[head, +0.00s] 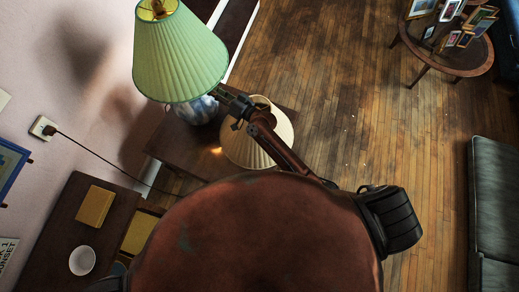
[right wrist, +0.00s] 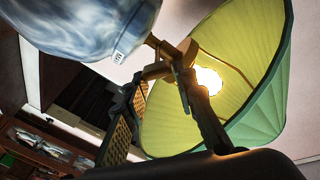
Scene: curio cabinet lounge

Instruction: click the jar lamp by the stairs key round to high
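The jar lamp stands on a small dark table, with a pleated green shade (head: 180,55) and a blue-and-white marbled jar base (head: 196,110). In the right wrist view its jar (right wrist: 80,25) bears a small white label, and its bulb (right wrist: 208,80) is lit inside the shade (right wrist: 262,130). A brass key (right wrist: 157,71) shows beside the brass socket. My right gripper (head: 228,98) reaches under the shade. Its fingers (right wrist: 160,75) stand apart on either side of the key; whether they press on it I cannot tell. My left gripper is out of view.
A second lamp with a cream shade (head: 258,140) stands close beside my right forearm. A dark cabinet (head: 60,215) holds a yellow book (head: 95,207) and white bowl (head: 82,261). A cord runs to a wall outlet (head: 43,128). Wooden floor (head: 360,120) is open to the right.

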